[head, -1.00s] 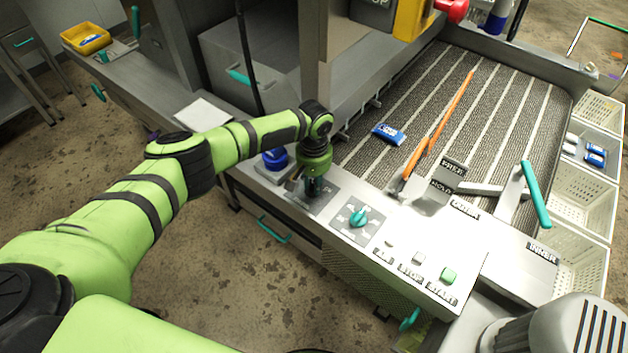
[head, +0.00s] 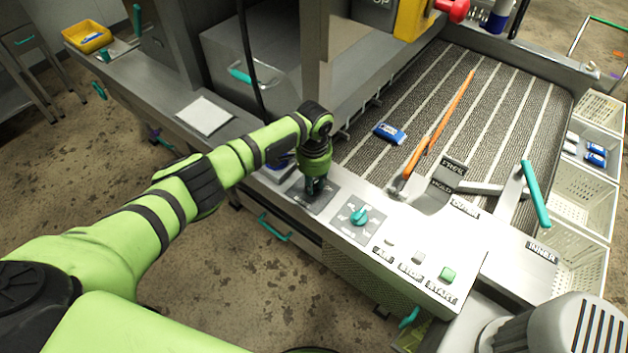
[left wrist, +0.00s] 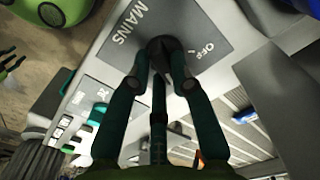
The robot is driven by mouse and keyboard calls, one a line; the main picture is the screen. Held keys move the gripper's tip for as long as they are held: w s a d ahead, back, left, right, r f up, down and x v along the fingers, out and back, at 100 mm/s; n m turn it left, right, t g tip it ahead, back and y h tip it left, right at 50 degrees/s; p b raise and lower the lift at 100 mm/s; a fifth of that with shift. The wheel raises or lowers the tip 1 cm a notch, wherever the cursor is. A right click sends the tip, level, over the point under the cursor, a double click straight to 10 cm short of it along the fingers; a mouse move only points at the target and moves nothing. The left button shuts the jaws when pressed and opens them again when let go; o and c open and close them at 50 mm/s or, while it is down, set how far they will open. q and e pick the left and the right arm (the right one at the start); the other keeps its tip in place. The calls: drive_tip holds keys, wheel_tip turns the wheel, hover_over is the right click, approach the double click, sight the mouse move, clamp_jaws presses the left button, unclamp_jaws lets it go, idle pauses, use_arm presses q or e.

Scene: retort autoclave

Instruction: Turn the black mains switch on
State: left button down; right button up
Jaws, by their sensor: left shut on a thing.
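The black mains switch (left wrist: 158,44) sits on a dark grey plate (left wrist: 190,22) in the left wrist view. The plate reads MAINS on one side and OFF on the other. My left gripper (left wrist: 164,58) is shut on the switch, its dark fingers on either side of it. The fingers cover most of the knob, and I cannot tell which way it points. In the head view my left gripper (head: 315,188) points down onto the mains plate (head: 302,196) and hides the switch. My right gripper is not in view.
Right of the mains plate is a teal rotary knob (head: 359,216), then the AIR, STOP and green START buttons (head: 448,275). A teal-handled lever (head: 537,195) stands further right. A blue packet (head: 390,133) lies on the striped belt (head: 490,115) behind the panel.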

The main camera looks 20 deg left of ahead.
use_arm(q)
drive_tip(key=m, duration=0.4)
drive_tip(key=shift+s+f+m, duration=0.1)
drive_tip(key=shift+m, duration=0.3)
idle(0.4)
drive_tip(key=c, duration=1.1)
unclamp_jaws()
drive_tip(key=shift+r, duration=0.45)
wheel_tip(320, 180, up, 11)
